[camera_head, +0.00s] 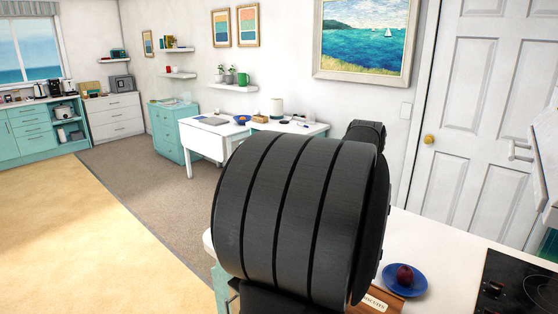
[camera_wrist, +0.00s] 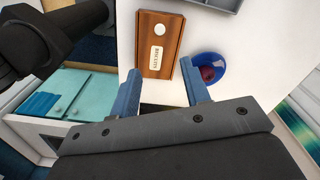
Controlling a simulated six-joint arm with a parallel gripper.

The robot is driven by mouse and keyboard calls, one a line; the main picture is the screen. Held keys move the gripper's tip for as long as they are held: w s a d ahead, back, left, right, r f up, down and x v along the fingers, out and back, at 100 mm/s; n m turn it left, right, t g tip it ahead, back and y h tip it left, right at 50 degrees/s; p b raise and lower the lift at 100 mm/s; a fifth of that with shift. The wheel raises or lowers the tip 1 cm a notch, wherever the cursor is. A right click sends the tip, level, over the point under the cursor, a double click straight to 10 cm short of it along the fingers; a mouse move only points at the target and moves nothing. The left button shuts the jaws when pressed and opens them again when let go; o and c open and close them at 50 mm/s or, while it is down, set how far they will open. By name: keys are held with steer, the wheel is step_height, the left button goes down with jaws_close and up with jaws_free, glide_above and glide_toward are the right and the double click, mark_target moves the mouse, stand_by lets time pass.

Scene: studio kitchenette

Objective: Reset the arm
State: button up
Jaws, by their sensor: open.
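My gripper (camera_wrist: 162,90) shows in the wrist view with its two blue fingers spread apart and nothing between them. It is above a white counter (camera_wrist: 165,92). Ahead of the fingers lies a wooden box (camera_wrist: 158,50) with a white label, and a blue plate (camera_wrist: 205,58) with a dark red fruit (camera_wrist: 207,73) is near the right finger. In the head view a large dark part of my arm fills the middle and hides much of the counter. My gripper does not show there.
In the head view the blue plate (camera_head: 405,281) with the fruit (camera_head: 404,274) sits on the white counter (camera_head: 445,252), next to a black cooktop (camera_head: 518,284). The wooden box (camera_head: 385,298) is partly hidden. A white desk (camera_head: 205,139) stands farther back. Open floor (camera_head: 80,220) lies to the left.

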step_height(320, 180, down, 16)
steer(key=shift+f, duration=0.1)
steer(key=shift+s+d, duration=0.15)
stand_by(0.5)
